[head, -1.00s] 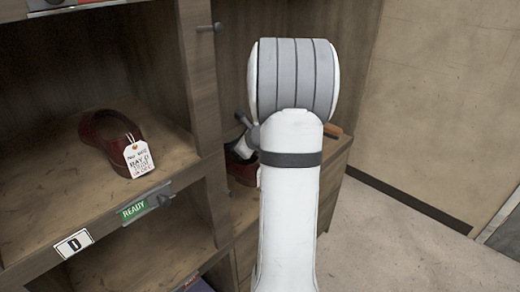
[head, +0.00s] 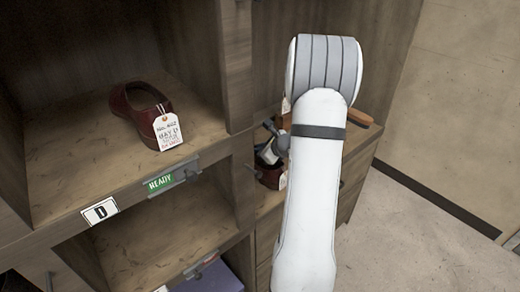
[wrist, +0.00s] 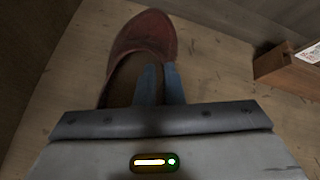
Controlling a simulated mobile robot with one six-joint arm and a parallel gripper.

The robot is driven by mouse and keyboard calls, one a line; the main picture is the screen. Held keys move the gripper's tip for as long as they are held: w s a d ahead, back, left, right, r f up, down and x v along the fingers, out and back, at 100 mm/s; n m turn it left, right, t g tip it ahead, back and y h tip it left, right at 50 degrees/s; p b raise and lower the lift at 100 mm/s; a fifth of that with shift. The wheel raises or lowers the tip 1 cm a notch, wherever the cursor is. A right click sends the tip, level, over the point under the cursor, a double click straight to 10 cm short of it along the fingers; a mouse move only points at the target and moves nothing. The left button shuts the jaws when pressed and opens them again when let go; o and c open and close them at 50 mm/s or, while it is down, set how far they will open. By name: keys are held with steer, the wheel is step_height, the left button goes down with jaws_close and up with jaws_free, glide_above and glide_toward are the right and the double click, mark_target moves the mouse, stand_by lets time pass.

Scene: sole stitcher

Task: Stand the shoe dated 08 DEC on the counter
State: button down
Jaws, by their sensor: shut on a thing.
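A dark red shoe (wrist: 148,35) lies below my gripper (wrist: 160,70) in the wrist view, toe pointing away. The blue-grey fingers are shut on the shoe's side wall near its opening. In the head view part of this shoe (head: 269,180) shows low beside my arm, over the counter (head: 266,203), with a white tag (head: 283,181) too small to read. My arm hides much of it. I cannot tell whether the shoe touches the counter. Another dark red shoe (head: 128,103) stands on the left shelf; its tag (head: 168,131) seems to read MAY.
The shelf unit has a D label (head: 100,210) and a green READY sign (head: 159,184). A divider (head: 237,65) stands between the shelf and the counter bay. A brown wooden thing (wrist: 285,68) with a tag lies right in the wrist view. Open floor (head: 420,245) is at right.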

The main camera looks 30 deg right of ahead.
steer(key=c, duration=1.5)
jaws_free()
steer(key=v, duration=1.2)
steer(key=shift+p, duration=0.35)
